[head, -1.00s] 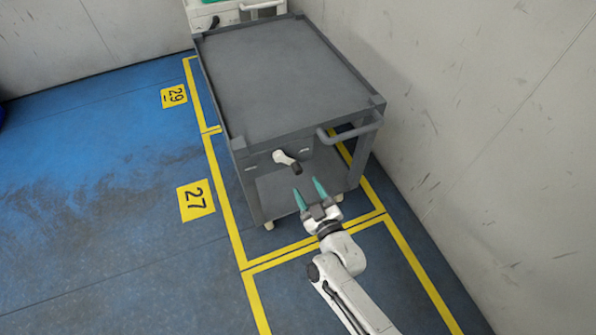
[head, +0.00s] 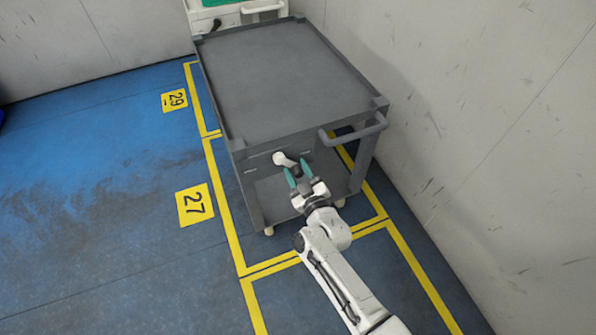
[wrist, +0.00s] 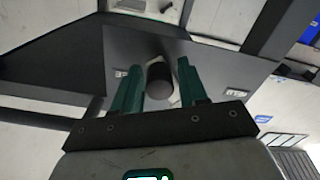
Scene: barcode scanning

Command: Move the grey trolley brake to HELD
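The grey trolley (head: 285,75) stands by the wall with its handle end facing me. Its brake lever (head: 281,158) has a white hub on the end panel and a dark knob pointing down and right. My gripper (head: 297,171) is open at the lever, with its green fingers reaching up to the knob. In the wrist view the dark round knob (wrist: 161,86) sits between the two open fingers (wrist: 160,88), with gaps beside it. Small labels (wrist: 236,92) flank the lever on the panel; their words are too small to read.
A grey push handle (head: 355,131) sticks out right of the lever. A white unit (head: 234,14) with a green top stands behind the trolley. The wall (head: 470,120) is close on the right. Blue floor with yellow lines is free on the left.

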